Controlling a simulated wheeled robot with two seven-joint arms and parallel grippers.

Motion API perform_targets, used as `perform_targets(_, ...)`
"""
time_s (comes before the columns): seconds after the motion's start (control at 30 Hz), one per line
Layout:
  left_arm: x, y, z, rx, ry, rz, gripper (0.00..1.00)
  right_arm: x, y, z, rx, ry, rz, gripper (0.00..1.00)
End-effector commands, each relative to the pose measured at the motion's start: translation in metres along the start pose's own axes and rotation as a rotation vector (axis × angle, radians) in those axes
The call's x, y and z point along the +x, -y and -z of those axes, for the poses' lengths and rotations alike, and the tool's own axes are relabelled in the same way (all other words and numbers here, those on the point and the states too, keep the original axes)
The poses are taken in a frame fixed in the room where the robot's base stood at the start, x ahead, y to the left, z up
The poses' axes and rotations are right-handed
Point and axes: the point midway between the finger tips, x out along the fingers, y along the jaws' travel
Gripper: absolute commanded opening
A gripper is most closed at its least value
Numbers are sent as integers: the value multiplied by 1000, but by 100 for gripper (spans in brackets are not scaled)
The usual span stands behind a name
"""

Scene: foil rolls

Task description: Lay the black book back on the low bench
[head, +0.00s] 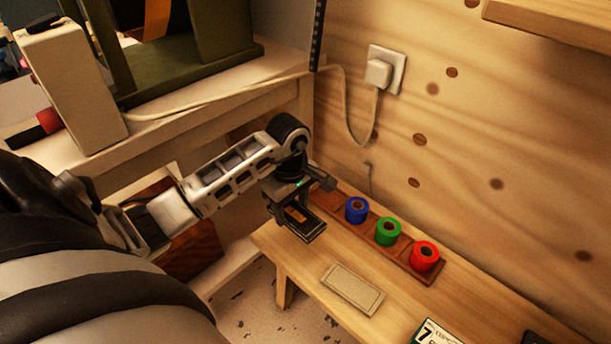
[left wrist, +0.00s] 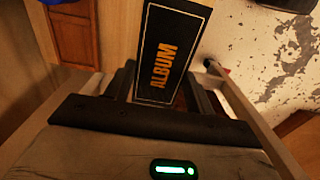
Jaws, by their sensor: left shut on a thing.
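The black book (left wrist: 168,45) has orange "ALBUM" lettering and stands out between the fingers of my left gripper in the left wrist view. In the head view, my left gripper (head: 293,200) is shut on the book (head: 308,232) over the left end of the low bench (head: 312,268). The book is close to the bench top; I cannot tell whether it touches. The gripper hides part of it. My right gripper is not in view.
A wooden strip (head: 402,267) along the bench's back holds blue (head: 356,211), green (head: 388,232) and red (head: 425,256) rolls. A beige mat (head: 352,289) lies in front. A card marked 7 (head: 436,333) lies further right. A white cable (head: 350,105) hangs from the wall socket.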

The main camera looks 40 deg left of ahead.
Motion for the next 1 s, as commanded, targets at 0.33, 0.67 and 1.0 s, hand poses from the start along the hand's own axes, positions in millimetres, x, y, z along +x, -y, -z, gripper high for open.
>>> perform_targets(0.33,52,1,-1,-1,2,2,30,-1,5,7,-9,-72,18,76)
perform_targets(0.67,89,1,-1,0,2,3,30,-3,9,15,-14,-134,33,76)
perform_targets(1.0,92,1,0,1,-1,3,30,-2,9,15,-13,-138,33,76)
